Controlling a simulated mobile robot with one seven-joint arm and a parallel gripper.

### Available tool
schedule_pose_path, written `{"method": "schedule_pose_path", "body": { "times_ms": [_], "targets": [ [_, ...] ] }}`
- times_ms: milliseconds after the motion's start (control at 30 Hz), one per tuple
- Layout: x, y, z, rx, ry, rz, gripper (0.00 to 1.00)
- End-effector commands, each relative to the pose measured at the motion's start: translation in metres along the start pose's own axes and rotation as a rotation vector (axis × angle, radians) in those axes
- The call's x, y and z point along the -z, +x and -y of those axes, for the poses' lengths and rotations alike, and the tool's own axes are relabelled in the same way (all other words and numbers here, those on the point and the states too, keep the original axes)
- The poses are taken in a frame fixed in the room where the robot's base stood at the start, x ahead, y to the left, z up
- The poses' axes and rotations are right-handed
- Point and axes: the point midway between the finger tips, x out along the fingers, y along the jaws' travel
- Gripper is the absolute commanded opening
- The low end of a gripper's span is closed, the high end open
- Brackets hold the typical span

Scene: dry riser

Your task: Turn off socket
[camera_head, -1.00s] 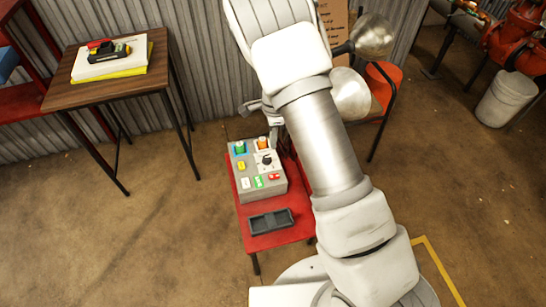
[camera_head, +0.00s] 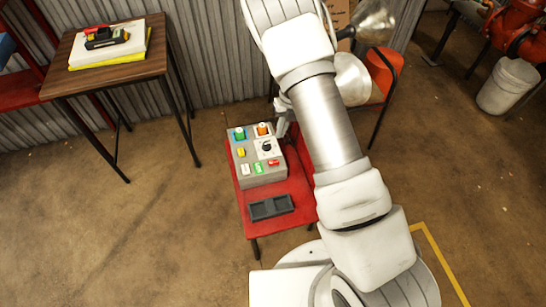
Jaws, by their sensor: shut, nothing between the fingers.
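A grey control box (camera_head: 262,176) stands on a red stool. Its top carries a green knob on a blue plate (camera_head: 239,133), an orange knob (camera_head: 263,130) on a white plate, and a black rotary knob (camera_head: 267,147) on a white plate. Yellow, white, green and red pieces sit in front of these. I cannot tell which part is the socket. My gripper (camera_head: 281,130) is shut and empty at the box's back right, close to the orange and black knobs. My arm hides part of it, and I cannot tell whether it touches the box.
The red stool (camera_head: 290,192) also bears a dark tray (camera_head: 271,207) in front of the box. A wooden table (camera_head: 105,68) stands at the left, an orange chair (camera_head: 385,75) behind my arm and a white bucket (camera_head: 503,92) at the right. The floor left of the stool is clear.

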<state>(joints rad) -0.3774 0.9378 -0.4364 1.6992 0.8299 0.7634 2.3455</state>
Motion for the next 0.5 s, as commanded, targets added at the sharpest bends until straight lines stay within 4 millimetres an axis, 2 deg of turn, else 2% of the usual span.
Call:
{"method": "schedule_pose_path", "body": {
  "times_ms": [500],
  "targets": [
    [0.0001, 0.0055, 0.0009, -0.003, 0.028, 0.0, 0.0]
  ]
}}
